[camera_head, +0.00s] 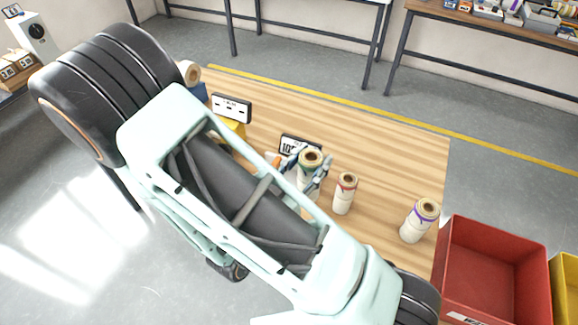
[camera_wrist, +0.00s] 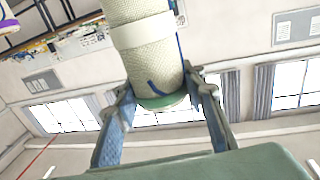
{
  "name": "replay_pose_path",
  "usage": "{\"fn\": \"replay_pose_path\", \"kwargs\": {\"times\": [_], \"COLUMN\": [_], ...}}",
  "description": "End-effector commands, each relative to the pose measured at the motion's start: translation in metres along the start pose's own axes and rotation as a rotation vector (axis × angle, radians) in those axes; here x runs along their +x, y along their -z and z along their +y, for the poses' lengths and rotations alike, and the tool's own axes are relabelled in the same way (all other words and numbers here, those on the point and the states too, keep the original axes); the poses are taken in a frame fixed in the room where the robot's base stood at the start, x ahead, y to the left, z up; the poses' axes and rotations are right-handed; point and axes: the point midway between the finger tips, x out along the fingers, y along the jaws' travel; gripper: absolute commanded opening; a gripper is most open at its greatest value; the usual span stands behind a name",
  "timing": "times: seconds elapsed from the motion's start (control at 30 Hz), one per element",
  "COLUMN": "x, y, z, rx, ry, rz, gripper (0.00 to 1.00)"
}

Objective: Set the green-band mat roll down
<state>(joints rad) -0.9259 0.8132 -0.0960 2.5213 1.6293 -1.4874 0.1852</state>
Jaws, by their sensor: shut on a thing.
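The green-band mat roll (camera_head: 311,159) is over the wooden table, between the fingers of my gripper (camera_head: 302,168). Its top with the green band faces the head camera. In the wrist view my gripper (camera_wrist: 160,88) is shut on the roll (camera_wrist: 147,48), one finger on each side near the green-banded end. A pale wrap goes around the roll and a blue line runs along it.
A red-band roll (camera_head: 345,194) stands close to the right, and a purple-band roll (camera_head: 420,220) stands farther right. Small signs (camera_head: 232,108) stand to the left. A red bin (camera_head: 495,265) is beyond the table's right edge. The wooden table (camera_head: 390,150) is bare behind the rolls.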

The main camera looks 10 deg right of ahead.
Motion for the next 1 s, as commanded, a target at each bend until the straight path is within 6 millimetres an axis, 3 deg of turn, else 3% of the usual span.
{"fn": "replay_pose_path", "kwargs": {"times": [0.1, 0.63, 0.83, 1.0], "x": [0.003, 0.015, 0.034, 0.063], "y": [-0.01, -0.017, -0.029, -0.048], "z": [-0.004, -0.014, -0.035, -0.067], "rx": [0.006, 0.006, 0.005, 0.001], "ry": [-0.001, -0.002, -0.005, -0.005], "rz": [0.0, 0.001, 0.003, 0.003], "gripper": [0.0, 0.0, 0.0, 0.0]}}
